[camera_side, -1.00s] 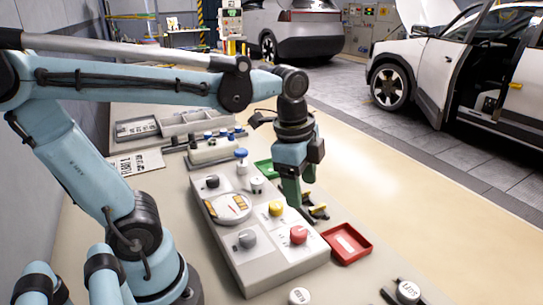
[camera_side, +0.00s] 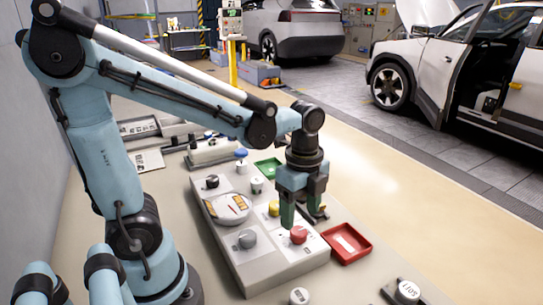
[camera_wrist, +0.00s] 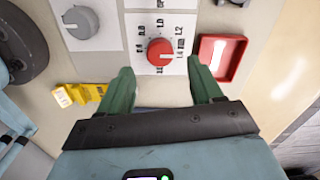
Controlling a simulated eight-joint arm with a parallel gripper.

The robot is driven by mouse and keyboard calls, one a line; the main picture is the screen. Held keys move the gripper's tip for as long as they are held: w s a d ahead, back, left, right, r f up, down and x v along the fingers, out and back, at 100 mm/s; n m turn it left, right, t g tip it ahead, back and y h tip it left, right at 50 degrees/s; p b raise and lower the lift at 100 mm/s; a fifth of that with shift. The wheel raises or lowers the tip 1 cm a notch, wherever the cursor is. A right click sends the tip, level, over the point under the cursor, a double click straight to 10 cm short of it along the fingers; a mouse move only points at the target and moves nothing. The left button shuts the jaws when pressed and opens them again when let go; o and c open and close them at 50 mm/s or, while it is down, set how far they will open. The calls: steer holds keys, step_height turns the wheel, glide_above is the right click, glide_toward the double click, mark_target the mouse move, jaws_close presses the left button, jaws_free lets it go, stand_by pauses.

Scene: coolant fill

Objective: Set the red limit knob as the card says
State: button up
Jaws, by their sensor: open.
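The red limit knob (camera_side: 298,235) sits at the front right of the sloped grey panel (camera_side: 270,272). In the wrist view the knob (camera_wrist: 160,52) stands on a white scale plate where 1.0, 1.2 and 1.4 show; its pointer setting is too small to tell. My gripper (camera_side: 301,212) is open and empty, its green fingers pointing down above the panel by the knob. In the wrist view my gripper's fingertips (camera_wrist: 160,68) are spread either side of the knob, without visible contact. A printed white card (camera_side: 150,161) lies at the back left; its text is unreadable here.
A yellow knob (camera_side: 274,208), a grey knob (camera_side: 247,238) and a round dial (camera_side: 228,208) share the panel. A red tray (camera_side: 347,243) stands right of it, a green tray (camera_side: 268,168) behind.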

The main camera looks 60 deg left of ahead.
mark_target(299, 231)
steer(key=shift+f, duration=2.3)
steer(key=c, duration=1.1)
steer(key=shift+o, duration=0.2)
